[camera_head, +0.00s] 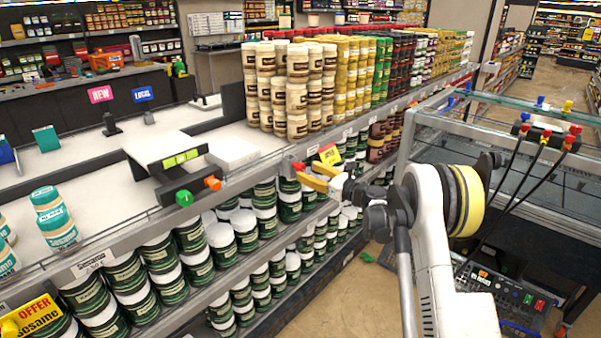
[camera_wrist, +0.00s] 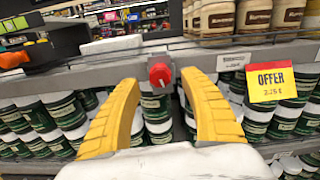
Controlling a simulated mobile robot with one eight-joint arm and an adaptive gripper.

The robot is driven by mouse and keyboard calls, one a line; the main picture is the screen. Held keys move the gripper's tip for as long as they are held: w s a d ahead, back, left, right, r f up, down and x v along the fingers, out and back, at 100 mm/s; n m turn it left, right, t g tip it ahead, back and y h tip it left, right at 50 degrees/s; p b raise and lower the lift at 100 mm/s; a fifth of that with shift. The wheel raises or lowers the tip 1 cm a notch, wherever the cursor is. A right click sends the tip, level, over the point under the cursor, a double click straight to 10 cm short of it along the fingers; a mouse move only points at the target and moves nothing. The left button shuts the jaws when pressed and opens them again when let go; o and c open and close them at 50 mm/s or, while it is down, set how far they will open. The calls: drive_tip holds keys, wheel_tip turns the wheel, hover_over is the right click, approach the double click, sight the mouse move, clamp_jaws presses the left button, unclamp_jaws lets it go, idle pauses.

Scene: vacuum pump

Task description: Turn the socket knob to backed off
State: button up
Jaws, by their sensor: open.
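My gripper (camera_head: 308,175) is open, with yellow fingers, in front of the shelf edge. In the wrist view, my gripper (camera_wrist: 159,80) has one finger on each side of a red knob (camera_wrist: 160,75), with visible gaps and no clear contact. The red knob also shows in the head view (camera_head: 298,166), just beyond the fingertips. A green knob (camera_head: 184,198) and an orange knob (camera_head: 212,183) sit on the dark front of a device with a pale top (camera_head: 165,148) to the left. The frames do not label which is the socket knob.
Tan jars (camera_head: 297,90) are stacked on the shelf behind. Green jars (camera_head: 195,235) fill the shelves below. A yellow and red offer tag (camera_wrist: 270,82) hangs right of the fingers. A glass-sided case (camera_head: 500,150) stands at the right.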

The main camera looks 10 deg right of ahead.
sight(303, 168)
drive_tip(key=shift+b+x, duration=0.45)
drive_tip(key=shift+x, duration=1.5)
clamp_jaws()
